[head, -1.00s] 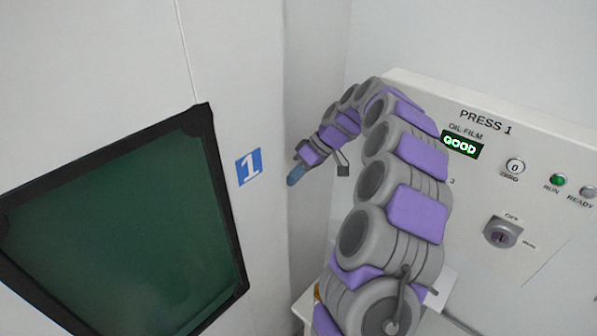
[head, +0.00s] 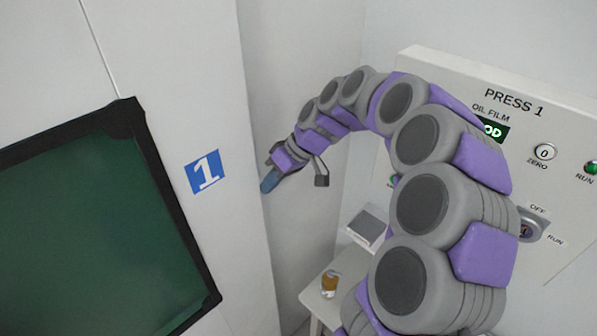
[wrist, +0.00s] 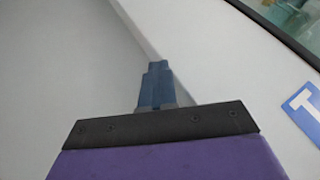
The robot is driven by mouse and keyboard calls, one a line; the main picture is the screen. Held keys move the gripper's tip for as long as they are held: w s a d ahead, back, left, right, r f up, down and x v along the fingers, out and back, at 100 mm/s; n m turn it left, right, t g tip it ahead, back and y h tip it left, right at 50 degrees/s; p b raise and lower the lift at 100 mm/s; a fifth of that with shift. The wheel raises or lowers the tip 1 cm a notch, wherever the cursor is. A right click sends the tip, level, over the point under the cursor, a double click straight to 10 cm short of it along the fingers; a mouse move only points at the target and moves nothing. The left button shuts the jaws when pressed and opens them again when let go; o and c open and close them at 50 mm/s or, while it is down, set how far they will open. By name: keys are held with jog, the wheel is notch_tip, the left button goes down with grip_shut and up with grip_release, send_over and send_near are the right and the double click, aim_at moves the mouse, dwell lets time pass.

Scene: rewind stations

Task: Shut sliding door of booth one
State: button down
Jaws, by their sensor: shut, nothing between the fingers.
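The white door panel of booth one (head: 150,60) fills the left of the head view, with a dark green window (head: 85,235) in a black frame and a blue "1" label (head: 206,172). Its right edge runs down the middle left. My gripper (head: 270,181) is shut, with its blue fingertips at that edge. In the wrist view the narrow blue fingers (wrist: 154,85) overlap the edge of the white panel (wrist: 215,65). The label (wrist: 306,108) lies to their right. Contact between the fingers and the panel cannot be told. No handle shows.
The PRESS 1 panel (head: 450,75) with its lamps and knob stands at the right, partly behind my arm. Below it a small white table (head: 312,300) holds an orange-brown jar (head: 330,284) and a grey-topped box (head: 368,225). A pale wall corner lies behind my gripper.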

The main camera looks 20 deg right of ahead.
jog(key=s+a+p, duration=0.1)
jog(key=s+a, duration=0.6)
jog(key=a, duration=1.2)
jog(key=s+a+p, duration=0.1)
jog(key=s+a, duration=0.6)
jog(key=a, duration=1.3)
jog(key=s+a+p, duration=0.1)
jog(key=s+a, duration=0.6)
jog(key=a, duration=1.3)
jog(key=shift+r, duration=0.15)
jog(key=shift+s, duration=0.1)
